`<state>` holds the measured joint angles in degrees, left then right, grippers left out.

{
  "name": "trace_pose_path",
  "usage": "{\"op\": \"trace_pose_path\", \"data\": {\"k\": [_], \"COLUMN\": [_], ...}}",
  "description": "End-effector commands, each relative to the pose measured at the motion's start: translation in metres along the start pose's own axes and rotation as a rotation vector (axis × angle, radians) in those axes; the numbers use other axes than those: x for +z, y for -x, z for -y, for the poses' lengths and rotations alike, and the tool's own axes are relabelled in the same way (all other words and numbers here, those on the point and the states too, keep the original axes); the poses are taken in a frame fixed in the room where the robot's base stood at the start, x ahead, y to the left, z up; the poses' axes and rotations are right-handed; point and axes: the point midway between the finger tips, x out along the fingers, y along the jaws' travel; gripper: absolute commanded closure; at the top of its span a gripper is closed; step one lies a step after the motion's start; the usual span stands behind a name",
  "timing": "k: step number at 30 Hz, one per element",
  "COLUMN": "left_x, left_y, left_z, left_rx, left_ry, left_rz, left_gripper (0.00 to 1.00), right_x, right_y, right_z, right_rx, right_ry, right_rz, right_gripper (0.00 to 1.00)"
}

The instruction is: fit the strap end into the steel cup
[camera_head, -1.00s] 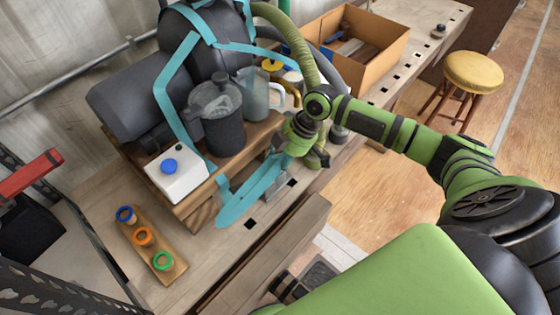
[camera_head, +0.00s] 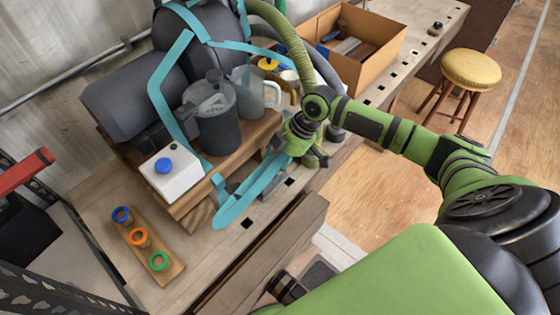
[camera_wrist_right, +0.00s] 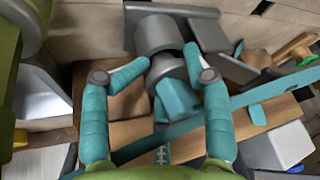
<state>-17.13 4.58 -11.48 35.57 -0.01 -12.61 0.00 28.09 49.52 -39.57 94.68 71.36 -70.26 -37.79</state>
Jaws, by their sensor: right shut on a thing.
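In the head view the teal strap (camera_head: 233,208) hangs in a loop in front of the wooden stand and runs up to my right gripper (camera_head: 308,152). In the right wrist view my gripper (camera_wrist_right: 164,66) has its teal fingers on either side of a grey, rounded strap end (camera_wrist_right: 168,69), with a teal band (camera_wrist_right: 178,98) below it. The gripper is shut on it. The steel cup (camera_wrist_right: 157,34) looks like the grey cylinder in a bracket just beyond, close to the strap end. I cannot tell whether they touch. My left gripper is not in view.
A black machine with a lidded jar (camera_head: 211,115) and a clear jug (camera_head: 252,95) stands on the wooden stand. A white box with a blue button (camera_head: 172,175) and a board of coloured rings (camera_head: 148,240) are at left. An open cardboard box (camera_head: 375,65) is behind.

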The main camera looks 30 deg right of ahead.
Motion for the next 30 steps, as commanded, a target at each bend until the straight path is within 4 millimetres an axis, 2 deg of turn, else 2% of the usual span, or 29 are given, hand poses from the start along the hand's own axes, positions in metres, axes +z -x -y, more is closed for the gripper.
{"op": "trace_pose_path", "data": {"k": [1,5,6,8,16,30], "left_x": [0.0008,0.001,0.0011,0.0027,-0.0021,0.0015], "left_y": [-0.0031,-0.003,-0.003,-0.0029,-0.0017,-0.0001], "left_z": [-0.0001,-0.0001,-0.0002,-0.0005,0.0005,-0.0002], "left_rx": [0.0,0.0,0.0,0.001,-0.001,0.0], "left_ry": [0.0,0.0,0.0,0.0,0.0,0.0], "left_rz": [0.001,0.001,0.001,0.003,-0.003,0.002], "left_gripper": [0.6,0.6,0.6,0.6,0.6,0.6], "right_x": [0.0072,0.0071,0.007,0.007,0.0038,0.0006], "right_y": [-0.0207,-0.0207,-0.0207,-0.0205,-0.0163,-0.0127], "right_z": [0.0167,0.0168,0.0167,0.0167,0.0151,0.0144], "right_rx": [-0.041,-0.042,-0.042,-0.042,-0.037,-0.035], "right_ry": [-0.003,-0.005,-0.005,-0.006,-0.004,-0.001], "right_rz": [0.014,0.014,0.013,0.013,0.008,0.003], "right_gripper": [1.0,1.0,0.39,0.18,0.18,0.18]}}
